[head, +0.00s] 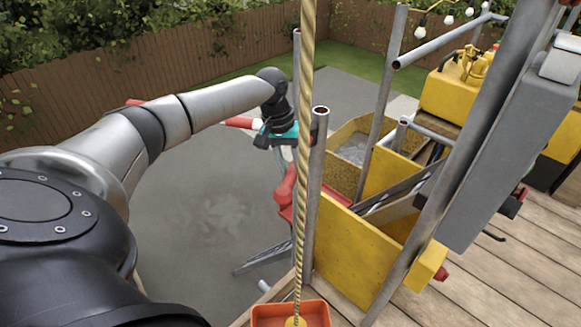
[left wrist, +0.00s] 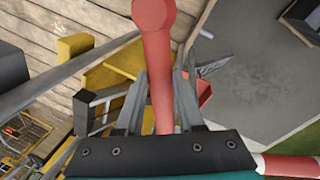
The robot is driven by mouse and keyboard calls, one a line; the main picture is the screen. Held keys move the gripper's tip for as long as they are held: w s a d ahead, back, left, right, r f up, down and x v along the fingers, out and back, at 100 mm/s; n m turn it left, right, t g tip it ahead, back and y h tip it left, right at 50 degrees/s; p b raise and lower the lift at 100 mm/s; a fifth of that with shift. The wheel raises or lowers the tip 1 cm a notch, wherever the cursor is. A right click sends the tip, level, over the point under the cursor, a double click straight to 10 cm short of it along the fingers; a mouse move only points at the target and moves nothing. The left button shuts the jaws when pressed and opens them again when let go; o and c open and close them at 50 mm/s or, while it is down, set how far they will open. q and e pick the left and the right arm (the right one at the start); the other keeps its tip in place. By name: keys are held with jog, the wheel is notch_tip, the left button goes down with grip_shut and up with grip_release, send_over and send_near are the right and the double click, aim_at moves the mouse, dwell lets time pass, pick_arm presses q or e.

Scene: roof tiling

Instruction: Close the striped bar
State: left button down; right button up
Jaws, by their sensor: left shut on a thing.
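The striped bar (head: 238,122), red and white, shows in the head view behind my left arm, running to near my left gripper (head: 280,160). Its red and white length also shows at the lower right of the left wrist view (left wrist: 290,165). In that view a red piece with a round end (left wrist: 155,60) lies between the two fingers of my left gripper (left wrist: 160,100), which is shut on it. I cannot tell how this red piece joins the striped length. The fingers are partly hidden in the head view. My right gripper is not in view.
A twisted rope (head: 305,120) hangs in front, above an orange bucket (head: 290,314). Metal scaffold posts (head: 316,200) and a yellow bin (head: 350,245) stand right of the gripper. Wooden decking (head: 500,275) lies at right. Grey paving (head: 200,220) below is open.

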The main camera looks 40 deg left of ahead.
pick_arm(q)
jog(key=shift+w+d+r+p, duration=0.15)
jog(key=shift+d+p, duration=0.2)
jog(key=shift+p, duration=0.25)
jog(key=w+d+n+t+y+p, duration=0.1)
jog(key=w+d+n+p, duration=0.1)
jog(key=w+d+n, duration=0.8)
jog(key=w+n, duration=0.2)
jog(key=w, duration=0.2)
jog(key=shift+n+y, duration=0.3)
jog(key=shift+y, duration=0.1)
jog(key=shift+w+t, duration=0.1)
jog(key=shift+t, duration=0.2)
jog(key=c, duration=0.5)
grip_release()
